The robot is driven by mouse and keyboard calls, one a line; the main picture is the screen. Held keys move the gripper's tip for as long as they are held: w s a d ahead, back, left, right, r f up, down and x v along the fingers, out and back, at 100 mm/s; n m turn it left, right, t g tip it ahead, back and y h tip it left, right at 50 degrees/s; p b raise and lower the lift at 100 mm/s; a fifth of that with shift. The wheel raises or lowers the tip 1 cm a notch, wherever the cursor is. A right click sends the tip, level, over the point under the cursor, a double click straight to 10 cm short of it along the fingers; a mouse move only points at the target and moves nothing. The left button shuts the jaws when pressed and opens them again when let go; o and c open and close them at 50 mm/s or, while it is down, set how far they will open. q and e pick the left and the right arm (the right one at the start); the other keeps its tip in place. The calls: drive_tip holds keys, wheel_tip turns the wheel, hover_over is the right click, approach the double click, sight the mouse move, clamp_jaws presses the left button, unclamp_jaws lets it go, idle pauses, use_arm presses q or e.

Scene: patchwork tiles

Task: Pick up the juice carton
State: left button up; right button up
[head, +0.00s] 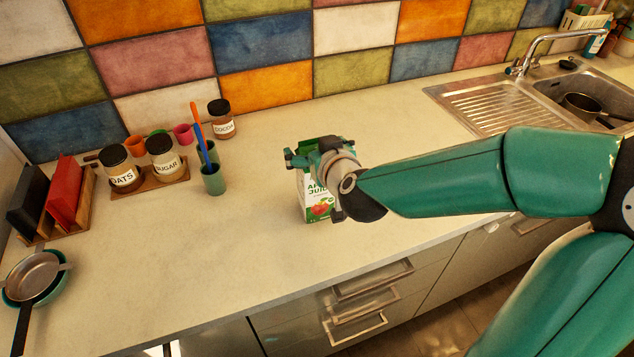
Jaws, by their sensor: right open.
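The juice carton (317,207) is white and green with a red apple on its front and stands upright on the counter in the head view. My right gripper (312,160) is open and at the carton's upper part, in front of it in this view. The gripper and wrist hide much of the carton's top and right side. I cannot tell whether the fingers touch it. My left gripper is not in view.
Left of the carton stand a green cup (213,180) with utensils, a cocoa jar (221,120), an oats jar (120,170) and a sugar jar (163,160). A sink (545,92) is at the right. The counter (210,265) is clear in front.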

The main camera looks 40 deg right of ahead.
drive_tip(key=c, duration=1.9)
drive_tip(key=shift+r, duration=0.15)
clamp_jaws()
